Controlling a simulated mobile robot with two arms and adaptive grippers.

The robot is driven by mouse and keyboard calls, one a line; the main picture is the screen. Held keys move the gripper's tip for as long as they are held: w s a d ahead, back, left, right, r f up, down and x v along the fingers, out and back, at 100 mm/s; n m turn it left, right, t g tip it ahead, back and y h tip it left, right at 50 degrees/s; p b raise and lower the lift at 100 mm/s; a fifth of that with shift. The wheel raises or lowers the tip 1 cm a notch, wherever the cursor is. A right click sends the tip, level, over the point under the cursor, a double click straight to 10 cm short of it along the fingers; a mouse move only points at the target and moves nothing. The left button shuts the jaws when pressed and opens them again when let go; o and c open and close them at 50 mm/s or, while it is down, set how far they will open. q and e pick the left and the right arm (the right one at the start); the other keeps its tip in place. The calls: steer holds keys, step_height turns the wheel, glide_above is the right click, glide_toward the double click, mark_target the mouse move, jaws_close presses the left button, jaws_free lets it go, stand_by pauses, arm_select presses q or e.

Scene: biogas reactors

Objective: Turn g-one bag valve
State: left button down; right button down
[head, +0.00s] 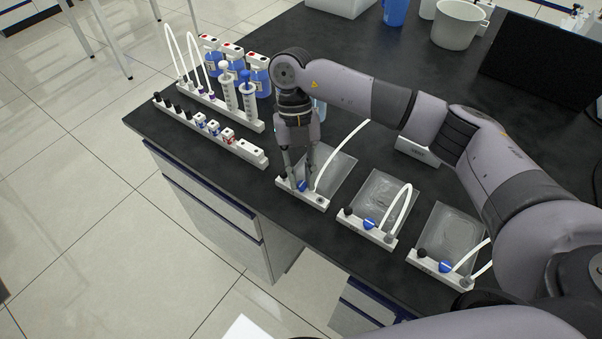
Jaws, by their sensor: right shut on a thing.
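Three clear gas bags lie in a row on the dark bench, each with a white valve bar in front carrying a blue valve knob. My right gripper (297,176) points down at the leftmost bag (333,166), with its fingers shut around the blue valve knob (302,186) on that bag's white bar (313,202). The fingers partly hide the knob. A white tube rises from this bar. The middle bag (386,190) has a blue knob (369,224), and the right bag (453,228) has one too (446,266). My left gripper is not in view.
A white rack (212,133) with small vials and black caps lies left of the gripper. A beige bucket (458,24) and a dark screen (545,62) are at the back right.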

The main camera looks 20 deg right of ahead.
steer(key=c, duration=1.5)
jaws_free()
steer(key=shift+o, duration=0.2)
steer(key=shift+r, duration=0.1)
steer(key=v, duration=1.2)
